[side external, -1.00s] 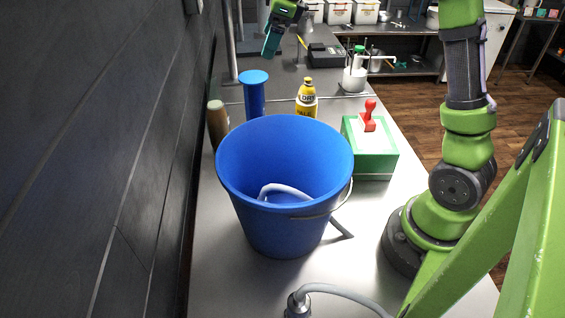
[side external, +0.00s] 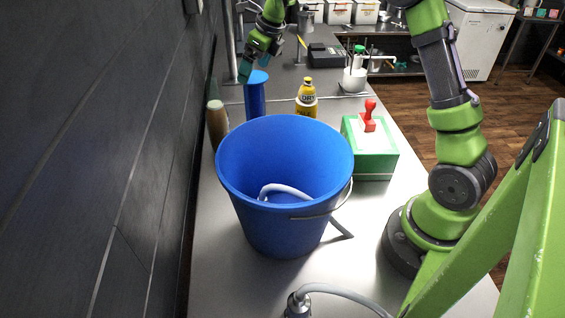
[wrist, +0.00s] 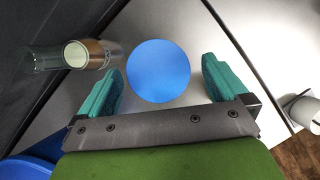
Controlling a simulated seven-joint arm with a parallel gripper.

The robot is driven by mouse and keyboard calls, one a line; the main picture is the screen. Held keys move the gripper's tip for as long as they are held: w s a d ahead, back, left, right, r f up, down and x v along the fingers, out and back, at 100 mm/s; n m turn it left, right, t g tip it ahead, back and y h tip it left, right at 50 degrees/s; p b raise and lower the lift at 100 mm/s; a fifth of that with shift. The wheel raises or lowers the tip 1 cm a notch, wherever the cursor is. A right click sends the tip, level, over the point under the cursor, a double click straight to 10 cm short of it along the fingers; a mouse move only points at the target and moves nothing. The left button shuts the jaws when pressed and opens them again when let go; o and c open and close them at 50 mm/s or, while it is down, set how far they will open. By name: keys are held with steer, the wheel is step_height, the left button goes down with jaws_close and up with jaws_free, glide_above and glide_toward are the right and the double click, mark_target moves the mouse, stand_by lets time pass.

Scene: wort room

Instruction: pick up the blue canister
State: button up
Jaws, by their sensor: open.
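The blue canister (side external: 255,97) stands upright on the steel counter behind the large blue bucket, with a wider round blue top. In the wrist view its round top (wrist: 158,71) lies between my two teal fingers, nearer the left one, with gaps on both sides. My gripper (side external: 255,68) is open and empty, pointing down just above the canister; the fingers partly overlap its top in the side view. In the wrist view my gripper (wrist: 162,85) shows both fingers spread wide.
A brown cylinder (side external: 217,122) stands close left of the canister by the dark wall. A yellow bottle (side external: 307,98) is to its right. The blue bucket (side external: 270,220) and a green box (side external: 373,160) with a red-handled stamp (side external: 369,116) stand in front.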

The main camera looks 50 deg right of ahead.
mark_target(253, 76)
steer(key=x, duration=0.5)
steer(key=shift+s+a+f, duration=0.15)
steer(key=shift+s+f, duration=0.05)
steer(key=shift+f, duration=0.2)
steer(key=shift+c, duration=0.3)
steer(key=shift+r, duration=0.1)
steer(key=c, duration=1.4)
steer(key=shift+o, duration=0.2)
